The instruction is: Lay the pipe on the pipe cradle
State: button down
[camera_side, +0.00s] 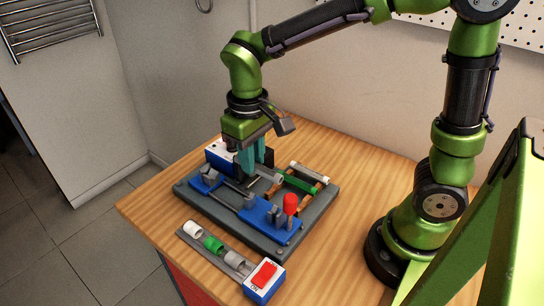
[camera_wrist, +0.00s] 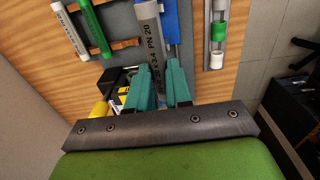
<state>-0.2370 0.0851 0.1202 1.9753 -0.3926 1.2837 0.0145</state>
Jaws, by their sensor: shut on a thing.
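The pipe is grey with dark lettering; in the wrist view the pipe (camera_wrist: 149,35) runs up from between my teal fingers. My gripper (camera_wrist: 160,72) is shut on it. In the side view my gripper (camera_side: 249,172) points down over the grey base board, and part of the pipe (camera_side: 268,177) shows beside the fingers. A blue fixture (camera_side: 257,214) on the board, which looks like the pipe cradle, lies in front of the gripper; its blue edge (camera_wrist: 171,22) is right beside the pipe in the wrist view. The fingers hide whether the pipe touches it.
A rack with brown bars (camera_wrist: 125,44) holds a white pipe (camera_side: 309,172) and a green pipe (camera_side: 297,183). A red knob (camera_side: 290,203) stands upright near the fixture. A tray of fittings (camera_side: 213,244) and a red-button box (camera_side: 264,279) are in front. A blue-and-white box (camera_side: 219,157) stands behind.

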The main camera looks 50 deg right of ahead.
send_over(255, 209)
jog(key=shift+f, duration=4.4)
jog(key=c, duration=1)
grip_release()
jog(key=shift+o, duration=0.2)
